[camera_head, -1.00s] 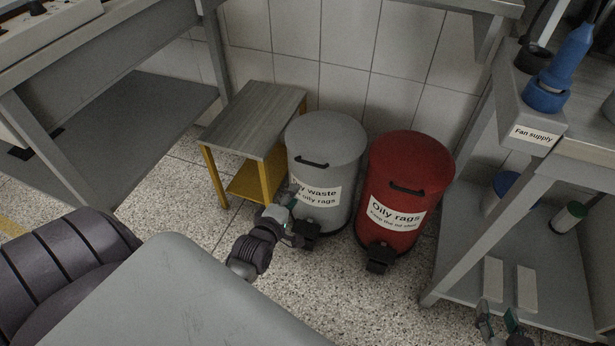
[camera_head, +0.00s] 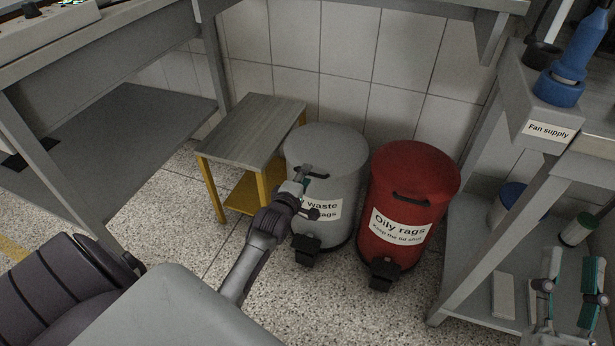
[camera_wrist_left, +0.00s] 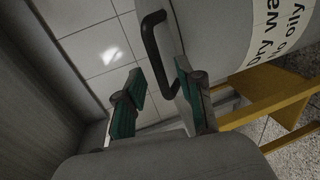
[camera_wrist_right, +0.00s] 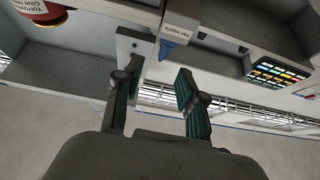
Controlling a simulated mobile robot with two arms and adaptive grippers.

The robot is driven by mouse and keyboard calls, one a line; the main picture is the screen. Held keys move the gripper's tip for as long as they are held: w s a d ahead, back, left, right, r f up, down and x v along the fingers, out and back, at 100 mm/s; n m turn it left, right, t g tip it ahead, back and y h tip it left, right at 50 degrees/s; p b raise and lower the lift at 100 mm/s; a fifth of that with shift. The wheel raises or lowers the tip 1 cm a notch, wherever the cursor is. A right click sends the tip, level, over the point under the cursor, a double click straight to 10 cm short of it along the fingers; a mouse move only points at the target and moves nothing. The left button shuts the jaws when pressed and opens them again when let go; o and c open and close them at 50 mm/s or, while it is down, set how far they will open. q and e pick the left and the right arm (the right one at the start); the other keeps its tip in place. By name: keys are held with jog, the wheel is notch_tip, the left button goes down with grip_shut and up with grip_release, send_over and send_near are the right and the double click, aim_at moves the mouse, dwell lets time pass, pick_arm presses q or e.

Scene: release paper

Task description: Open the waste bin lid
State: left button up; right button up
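A grey waste bin (camera_head: 335,155) with a white label stands on the floor, its lid shut. Its dark handle shows in the left wrist view (camera_wrist_left: 156,62). My left gripper (camera_head: 304,178) is in front of the bin's upper front, close to the handle and partly covering it and the label. In the left wrist view the gripper (camera_wrist_left: 158,88) is open, and the handle's lower end reaches between its green-padded fingers. A red bin (camera_head: 405,190) labelled "Oily rags" stands to the right, lid shut. My right gripper (camera_head: 566,290) is open and empty at the lower right, by the shelf.
A small yellow-legged table (camera_head: 250,130) stands close to the grey bin's left. Each bin has a black pedal, the grey one's (camera_head: 306,250) at its base. A workbench (camera_head: 480,220) with a lower shelf stands at the right. The floor in front is clear.

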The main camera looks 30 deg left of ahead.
pick_arm(q)
jog(key=shift+b+x, duration=0.3)
jog(key=shift+x, duration=0.9)
pick_arm(e)
jog(key=shift+s+d+r+t+y, duration=0.1)
jog(key=shift+s+r+t+y, duration=0.05)
jog(key=shift+s+r+t, duration=0.6)
jog(key=shift+s+r+t+y, duration=0.15)
jog(key=shift+s+r+t, duration=0.35)
jog(key=shift+r, duration=0.35)
pick_arm(q)
grip_shut()
pick_arm(e)
jog(key=shift+w, duration=0.1)
